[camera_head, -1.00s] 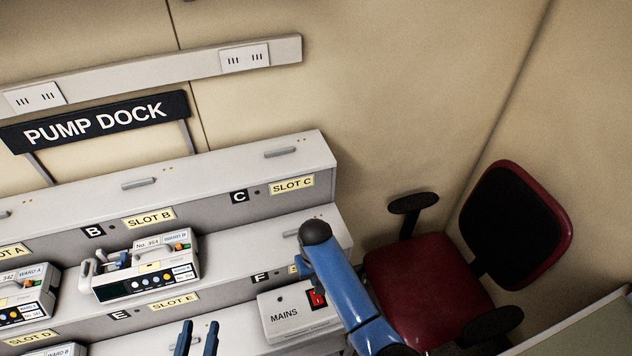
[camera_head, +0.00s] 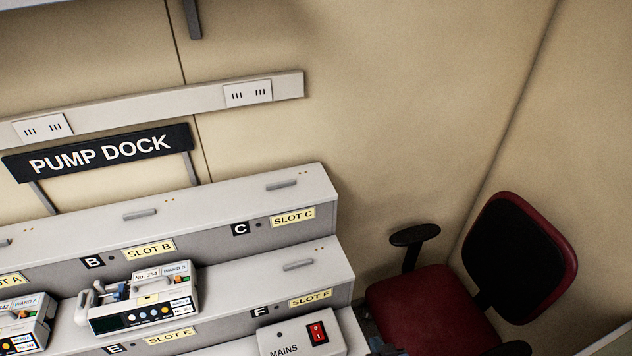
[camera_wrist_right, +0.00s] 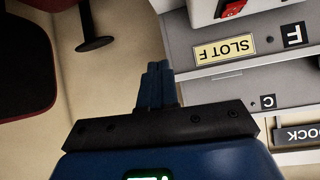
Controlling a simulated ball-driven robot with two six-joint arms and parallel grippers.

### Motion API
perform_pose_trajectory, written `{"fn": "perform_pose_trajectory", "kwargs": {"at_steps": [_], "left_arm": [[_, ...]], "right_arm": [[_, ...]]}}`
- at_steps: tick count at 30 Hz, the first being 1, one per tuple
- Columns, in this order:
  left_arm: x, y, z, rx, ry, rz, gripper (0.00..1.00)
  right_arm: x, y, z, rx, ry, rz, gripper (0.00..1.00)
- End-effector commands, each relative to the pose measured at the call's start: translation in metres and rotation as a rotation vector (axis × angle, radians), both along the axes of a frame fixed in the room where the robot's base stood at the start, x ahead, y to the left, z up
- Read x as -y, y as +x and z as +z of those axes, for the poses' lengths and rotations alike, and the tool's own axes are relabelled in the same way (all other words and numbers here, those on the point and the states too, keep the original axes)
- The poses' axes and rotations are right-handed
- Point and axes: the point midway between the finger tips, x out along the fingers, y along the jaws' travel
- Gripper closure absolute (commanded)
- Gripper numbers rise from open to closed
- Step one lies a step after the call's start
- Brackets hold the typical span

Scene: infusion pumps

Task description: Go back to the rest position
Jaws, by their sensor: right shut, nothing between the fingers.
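My right gripper (camera_wrist_right: 157,85) shows in the right wrist view, with its blue fingers together and nothing between them. It points toward the dock's side and the wall, apart from both. In the head view only a small dark blue piece of my arm shows at the bottom edge, right of the mains box. My left gripper is in neither view. The pump dock (camera_head: 230,213) fills the lower left of the head view. A pump marked WARD B (camera_head: 145,298) sits on its step below the SLOT B label. Another pump (camera_head: 22,325) is cut off at the left edge.
A mains box (camera_head: 292,338) with a red switch stands at the dock's front right. The step under the SLOT C label (camera_head: 293,217) is bare. A dark red chair (camera_head: 425,300) stands right of the dock. A wall rail (camera_head: 180,103) runs above the PUMP DOCK sign (camera_head: 100,153).

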Motion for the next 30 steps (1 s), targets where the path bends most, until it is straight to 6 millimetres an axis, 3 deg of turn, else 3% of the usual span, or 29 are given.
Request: {"fn": "perform_pose_trajectory", "kwargs": {"at_steps": [1, 6, 18, 30], "left_arm": [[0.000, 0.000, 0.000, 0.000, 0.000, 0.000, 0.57], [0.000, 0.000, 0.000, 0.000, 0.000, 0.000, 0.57], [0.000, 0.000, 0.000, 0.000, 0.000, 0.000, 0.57], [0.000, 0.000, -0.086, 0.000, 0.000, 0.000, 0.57]], "right_arm": [[0.012, -0.018, 0.014, 0.062, 0.005, -0.021, 1.00], [0.037, -0.059, 0.075, 0.283, 0.014, -0.077, 1.00], [0.064, -0.128, 0.194, 0.625, -0.003, -0.165, 1.00], [0.063, -0.126, 0.108, 0.629, -0.001, -0.162, 1.00]]}}
